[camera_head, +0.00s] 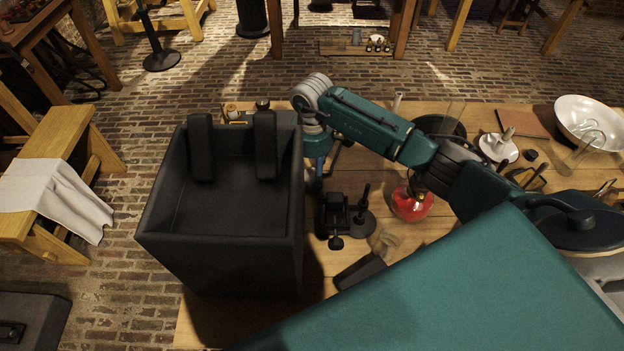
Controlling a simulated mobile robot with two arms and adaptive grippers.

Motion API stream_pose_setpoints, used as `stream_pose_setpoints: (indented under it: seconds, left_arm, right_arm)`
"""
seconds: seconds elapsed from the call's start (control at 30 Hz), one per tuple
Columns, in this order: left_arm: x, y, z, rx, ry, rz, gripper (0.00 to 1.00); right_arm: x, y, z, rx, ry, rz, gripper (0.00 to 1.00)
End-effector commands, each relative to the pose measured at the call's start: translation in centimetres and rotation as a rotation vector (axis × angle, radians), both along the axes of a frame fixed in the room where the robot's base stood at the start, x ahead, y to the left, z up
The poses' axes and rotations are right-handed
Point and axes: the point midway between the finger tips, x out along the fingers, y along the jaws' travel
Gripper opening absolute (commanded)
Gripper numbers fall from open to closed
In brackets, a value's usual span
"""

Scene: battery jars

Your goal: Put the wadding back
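My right arm reaches in from the right across the table, and its wrist bends down just right of a large dark open box. My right gripper (318,184) is at the lower end of that wrist, close beside the box. Its fingers do not show clearly among the dark parts there, so I cannot tell whether it holds anything. The dark box (225,245) has two black pads at its far wall and looks empty inside. A tan crumpled piece (385,241) on the table may be the wadding; I cannot be sure. My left gripper is not in view.
A small black stand (365,221) and a red flask (411,203) stand right of the box. A dark green jar (438,126), a white basin (590,122) and glassware crowd the right. A white cloth (52,196) hangs over a wooden bench at left.

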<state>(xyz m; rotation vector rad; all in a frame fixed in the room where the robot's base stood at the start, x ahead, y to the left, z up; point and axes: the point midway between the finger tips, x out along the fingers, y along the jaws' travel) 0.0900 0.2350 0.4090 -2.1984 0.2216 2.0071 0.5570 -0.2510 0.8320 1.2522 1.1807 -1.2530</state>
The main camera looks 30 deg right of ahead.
Motion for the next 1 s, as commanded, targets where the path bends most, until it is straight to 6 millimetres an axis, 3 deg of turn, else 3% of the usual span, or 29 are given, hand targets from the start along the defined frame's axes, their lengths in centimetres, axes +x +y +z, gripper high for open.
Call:
stream_pose_setpoints:
  seconds: [0.37,0.57,0.77,1.0]
  left_arm:
    - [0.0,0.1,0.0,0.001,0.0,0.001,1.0]
    - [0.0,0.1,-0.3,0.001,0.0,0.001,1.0]
    - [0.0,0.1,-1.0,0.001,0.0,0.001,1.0]
    - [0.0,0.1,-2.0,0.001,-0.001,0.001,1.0]
  right_arm:
    - [0.0,0.0,0.1,0.0,0.0,0.0,0.28]
    - [0.2,0.0,1.5,0.001,-0.003,0.0,0.28]
    - [0.2,0.0,4.8,0.001,-0.006,0.001,0.28]
    - [0.2,0.0,10.0,0.0,-0.007,-0.001,0.27]
